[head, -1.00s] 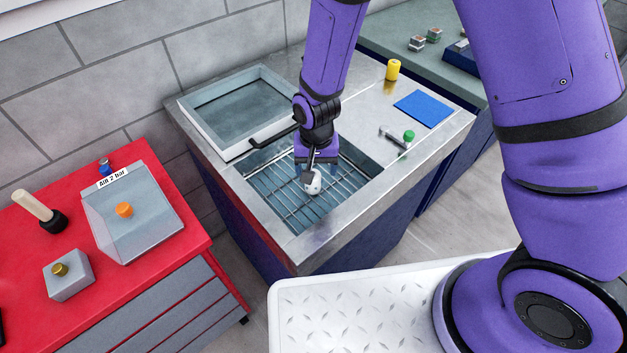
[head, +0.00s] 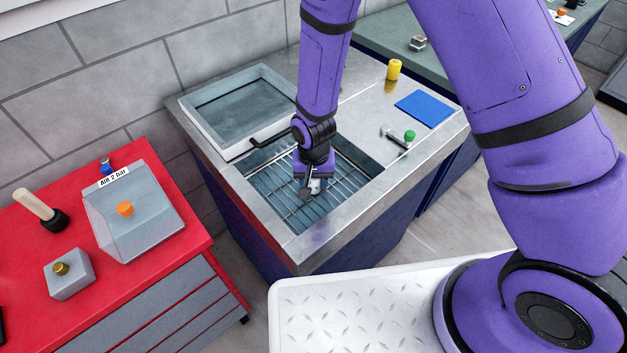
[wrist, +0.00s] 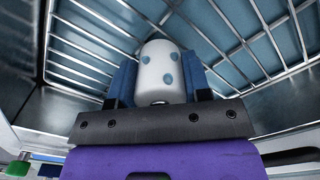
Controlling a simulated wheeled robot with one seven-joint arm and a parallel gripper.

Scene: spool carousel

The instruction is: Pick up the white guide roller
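The white guide roller (wrist: 160,72) has blue-grey spots and stands out between the two fingers of my gripper (wrist: 160,85) in the wrist view. The fingers lie close along its left and right sides; whether they press on it or leave a thin gap, I cannot tell. In the head view my gripper (head: 314,188) points down into the open basin with the wire rack (head: 290,205). Only a small pale part of the roller (head: 317,184) shows there; my gripper hides most of it.
The basin's metal rim (head: 350,209) surrounds the rack. A yellow cylinder (head: 394,69), a blue mat (head: 425,109) and a green-capped part (head: 409,136) lie on the counter. A red cabinet (head: 185,225) is at left.

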